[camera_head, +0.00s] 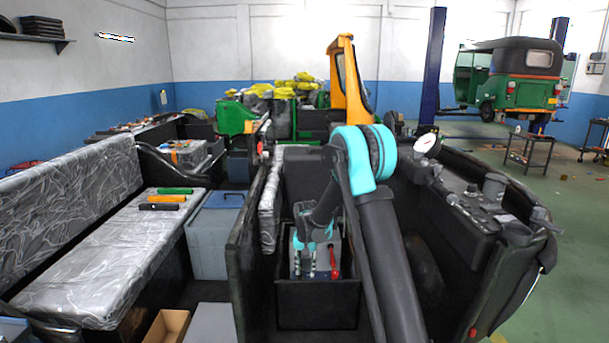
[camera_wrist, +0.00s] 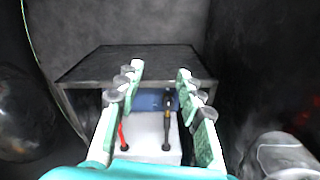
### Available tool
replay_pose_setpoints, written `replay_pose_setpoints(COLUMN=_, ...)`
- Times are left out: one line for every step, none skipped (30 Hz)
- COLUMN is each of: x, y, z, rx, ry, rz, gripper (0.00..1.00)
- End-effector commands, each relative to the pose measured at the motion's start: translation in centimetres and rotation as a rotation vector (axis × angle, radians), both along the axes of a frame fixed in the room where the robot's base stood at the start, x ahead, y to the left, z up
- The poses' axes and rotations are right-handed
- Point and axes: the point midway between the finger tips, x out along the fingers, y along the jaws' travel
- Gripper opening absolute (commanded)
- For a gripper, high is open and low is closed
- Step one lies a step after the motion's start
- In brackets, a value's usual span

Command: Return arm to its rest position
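My gripper (camera_head: 305,272) points down over an open black box (camera_head: 318,305) in the middle of the head view. In the wrist view my gripper (camera_wrist: 160,68) has its two green-padded fingers spread well apart, with nothing held between them. A light grey block (camera_head: 323,258), perhaps a battery, sits in the box, partly hidden by my gripper. Its pale top (camera_wrist: 152,140) shows between the fingers in the wrist view, with a red lead (camera_wrist: 122,132) and a black lead (camera_wrist: 167,120). My arm is bent and reaches down to the box from the right.
A dark wall panel (camera_head: 250,240) rises close left of the box. A dashboard (camera_head: 480,215) with a gauge (camera_head: 427,144) lies right. An orange post (camera_head: 346,75) stands behind. Left are a wrapped bench (camera_head: 90,265) with tools and a grey bin (camera_head: 214,240).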

Motion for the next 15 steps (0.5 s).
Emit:
replay_pose_setpoints(x=-0.4, y=-0.5, z=0.6, rx=0.002, ry=-0.006, rz=0.002, gripper=0.37)
replay_pose_setpoints(x=-0.7, y=-0.8, z=1.0, rx=0.002, ry=-0.009, rz=0.004, gripper=0.37)
replay_pose_setpoints(x=-1.0, y=-1.2, z=1.4, rx=0.003, ry=-0.013, rz=0.007, gripper=0.37)
replay_pose_setpoints(x=-1.3, y=-1.6, z=1.8, rx=0.004, ry=-0.017, rz=0.009, gripper=0.37)
replay_pose_setpoints(x=-1.6, y=-1.9, z=2.2, rx=0.005, ry=-0.021, rz=0.011, gripper=0.37)
replay_pose_setpoints(x=-2.1, y=-2.4, z=2.8, rx=0.006, ry=-0.027, rz=0.016, gripper=0.37)
replay_pose_setpoints(x=-2.4, y=-2.7, z=3.2, rx=0.008, ry=-0.033, rz=0.02, gripper=0.37)
replay_pose_setpoints(x=-2.9, y=-3.2, z=3.7, rx=0.008, ry=-0.038, rz=0.023, gripper=0.37)
replay_pose_setpoints(x=-3.5, y=-3.8, z=4.4, rx=0.01, ry=-0.047, rz=0.027, gripper=0.37)
replay_pose_setpoints(x=-4.1, y=-4.4, z=4.9, rx=0.01, ry=-0.053, rz=0.031, gripper=0.37)
replay_pose_setpoints(x=-4.8, y=-4.9, z=5.5, rx=0.011, ry=-0.06, rz=0.035, gripper=0.37)
replay_pose_setpoints(x=-5.7, y=-5.7, z=6.3, rx=0.013, ry=-0.072, rz=0.042, gripper=0.37)
replay_pose_setpoints(x=-6.5, y=-6.3, z=6.9, rx=0.013, ry=-0.079, rz=0.048, gripper=0.37)
replay_pose_setpoints(x=-7.2, y=-6.9, z=7.4, rx=0.013, ry=-0.088, rz=0.052, gripper=0.37)
replay_pose_setpoints(x=-8.2, y=-7.7, z=8.1, rx=0.013, ry=-0.099, rz=0.059, gripper=0.37)
